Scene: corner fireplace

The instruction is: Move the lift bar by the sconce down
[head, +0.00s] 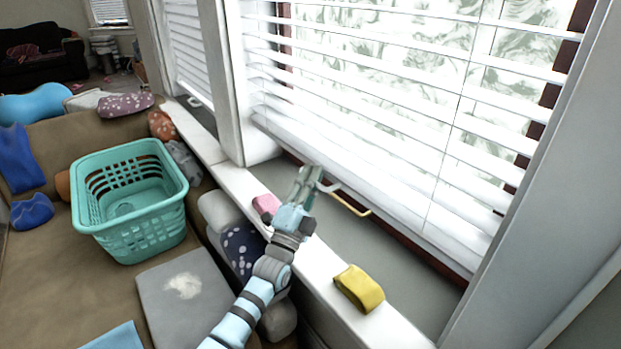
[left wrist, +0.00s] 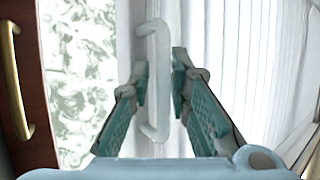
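The lift bar (head: 328,186) is a white handle on the bottom rail of the raised white blind in the head view. In the left wrist view the lift bar (left wrist: 159,80) stands upright in the picture, between the two fingertips. My left gripper (head: 305,185) is at the bar, above the window sill. In the left wrist view my left gripper (left wrist: 162,82) is open, with its fingers on either side of the bar and small gaps showing. Whether a finger touches the bar is hard to tell. No sconce shows. My right gripper is out of view.
A brass handle (head: 350,205) sits on the dark window frame close by. A yellow block (head: 358,288) and a pink block (head: 266,204) lie on the white ledge (head: 325,283). A teal basket (head: 150,247) and cushions stand on the sofa at left.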

